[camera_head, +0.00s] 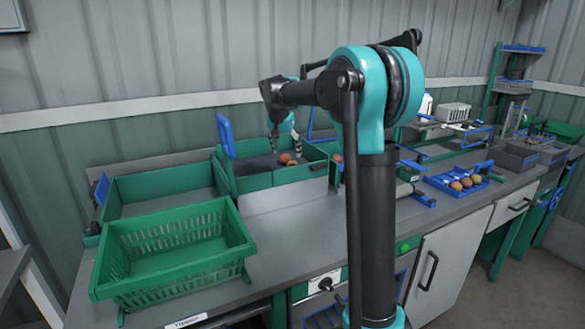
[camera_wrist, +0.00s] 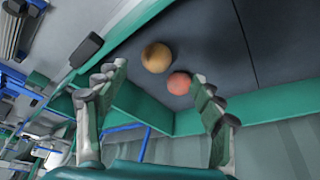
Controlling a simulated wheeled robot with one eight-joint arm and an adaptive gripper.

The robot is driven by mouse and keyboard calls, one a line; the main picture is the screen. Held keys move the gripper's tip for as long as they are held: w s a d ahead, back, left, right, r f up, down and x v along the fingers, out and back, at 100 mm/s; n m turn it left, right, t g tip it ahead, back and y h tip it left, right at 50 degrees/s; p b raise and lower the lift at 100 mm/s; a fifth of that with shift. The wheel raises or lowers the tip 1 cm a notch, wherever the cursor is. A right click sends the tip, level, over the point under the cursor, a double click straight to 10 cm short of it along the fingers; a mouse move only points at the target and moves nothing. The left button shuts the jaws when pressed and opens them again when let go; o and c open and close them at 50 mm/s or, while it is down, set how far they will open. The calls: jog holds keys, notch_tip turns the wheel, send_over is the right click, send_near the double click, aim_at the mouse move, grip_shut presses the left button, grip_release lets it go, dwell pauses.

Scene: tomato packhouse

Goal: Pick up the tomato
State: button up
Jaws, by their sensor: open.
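A red tomato (camera_wrist: 178,83) and a yellow-orange tomato (camera_wrist: 156,57) lie close together on the dark floor of a green-walled bin, near one wall in the wrist view. In the head view, reddish tomatoes (camera_head: 284,158) show in the green bin (camera_head: 257,183) at the back of the bench. My gripper (camera_head: 286,147) is above this bin, pointing down. In the wrist view its fingers (camera_wrist: 158,75) are spread apart, with nothing held between them. The red tomato is close to the right finger in that picture; contact is not clear. Which tomato is meant cannot be told.
An empty green slotted crate (camera_head: 177,249) stands at the front left, before a green-walled tray (camera_head: 160,183). A blue tray (camera_head: 436,184) with several tomatoes is to the right. Bin walls stand close around my gripper. My arm hides part of the bench.

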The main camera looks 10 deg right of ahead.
aim_at(292, 162)
jog(key=x, duration=0.8)
jog(key=shift+d, duration=0.35)
jog(key=shift+c, duration=0.4)
jog(key=shift+r, duration=0.1)
jog(key=c, duration=0.8)
